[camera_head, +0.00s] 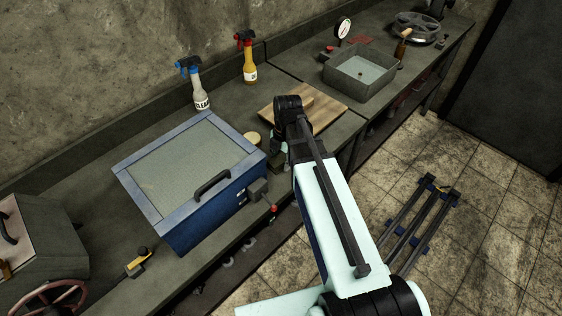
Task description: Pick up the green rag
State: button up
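I cannot make out the green rag in the head view. My arm covers part of the bench near the wooden board, and something there could be hidden. My gripper (279,160) is small and dark at the far end of my pale arm. It points down over the bench, between the blue box and the wooden board. Its fingers are too small and too much covered by my arm to tell whether they are open or shut. I see nothing clearly held in it.
A blue box with a pale lid (190,160) stands left of my gripper. A wooden board (320,108) lies behind it. A white-and-blue spray bottle (201,92), a yellow spray bottle (250,64) and a grey water basin (345,90) stand farther back on the bench (95,205).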

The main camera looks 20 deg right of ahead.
aim_at(281, 159)
jog(key=shift+r, duration=0.1)
dwell(0.3)
notch_tip(281, 159, up, 20)
jog(key=b, duration=0.3)
jog(key=shift+r+b, duration=0.15)
jog(key=shift+b, duration=0.2)
jog(key=o, duration=0.3)
jog(key=shift+c, duration=1)
